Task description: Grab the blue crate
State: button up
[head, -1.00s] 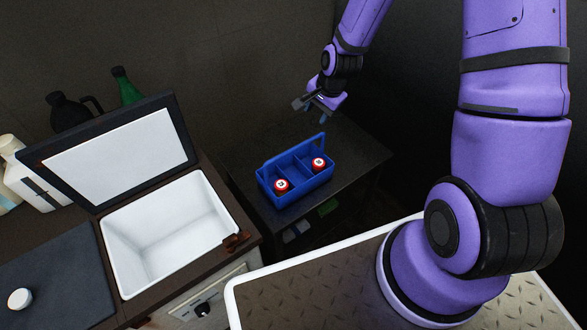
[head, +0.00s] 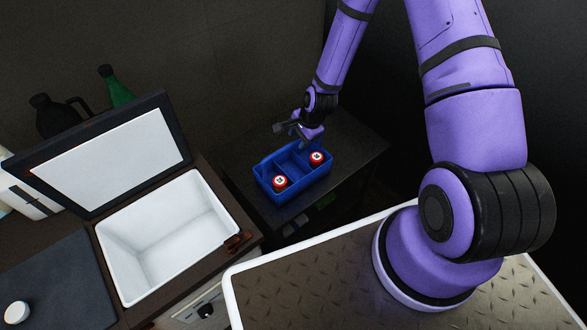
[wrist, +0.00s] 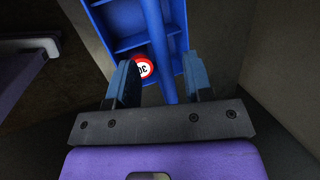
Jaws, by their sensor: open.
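The blue crate (head: 268,184) stands on a dark side table, with compartments and a lengthwise handle bar. Two red items with white tops sit in it, one in a front left compartment (head: 280,182) and one at the right (head: 317,158). My gripper (head: 300,138) is at the crate's far side, just above it, and hides part of the handle. In the wrist view the open fingers (wrist: 160,85) stand either side of the blue handle bar (wrist: 158,45), which lies nearer the right finger. Whether they touch it cannot be told.
The dark side table (head: 358,155) has free room right of the crate. A white open bin (head: 165,235) with a raised lid (head: 105,155) is set in the counter at left. Dark and green bottles (head: 115,88) stand behind the lid. A metal-topped platform (head: 300,275) is in front.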

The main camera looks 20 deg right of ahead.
aim_at(294, 142)
jog(key=x, duration=0.2)
jog(key=a+x, duration=0.1)
jog(key=x, duration=0.1)
jog(key=shift+f, duration=0.1)
jog(key=shift+w+a+f, duration=0.1)
jog(key=shift+f, duration=0.35)
jog(key=shift+f, duration=0.2)
dwell(0.4)
